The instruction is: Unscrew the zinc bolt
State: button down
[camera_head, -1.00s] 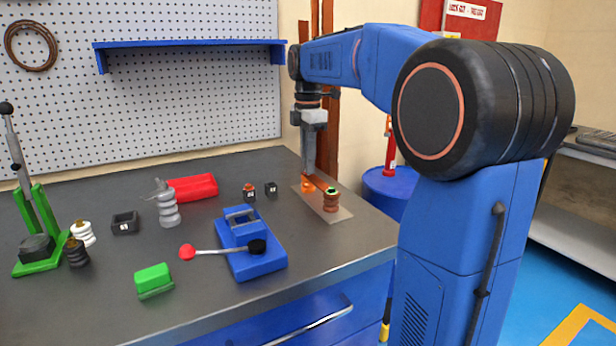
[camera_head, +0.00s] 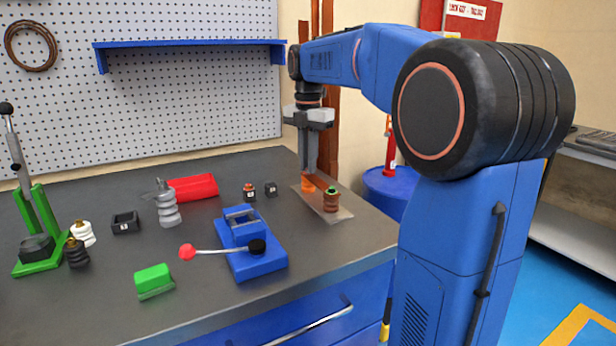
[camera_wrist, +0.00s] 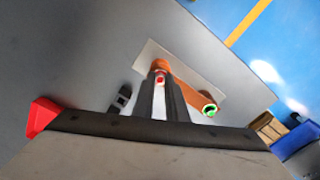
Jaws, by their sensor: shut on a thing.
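My gripper (camera_head: 309,172) points straight down at the orange post on the plate. Its fingers are shut on a small bolt head, taken as the zinc bolt (camera_wrist: 160,77), which shows red and pale between the fingertips in the wrist view. The fingers hide most of it. The orange post (camera_head: 308,184) stands directly below the fingertips. A copper-coloured bar (camera_wrist: 190,95) runs from there to a brown ribbed post (camera_head: 331,203) with a green ring on top (camera_wrist: 209,110).
Both posts stand on a thin pale plate (camera_head: 342,215) near the bench's right edge. Two small dark blocks (camera_head: 249,193) (camera_head: 271,189) are to the left. A blue bender (camera_head: 256,262) with a red-knobbed lever (camera_head: 187,252) stands nearer. A red box (camera_head: 193,187) lies farther back.

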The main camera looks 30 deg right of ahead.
jog(key=n, duration=0.4)
jog(key=c, duration=2)
grip_release()
jog(key=m, duration=0.5)
jog(key=shift+m, duration=0.3)
jog(key=m, duration=0.5)
jog(key=shift+m, duration=0.4)
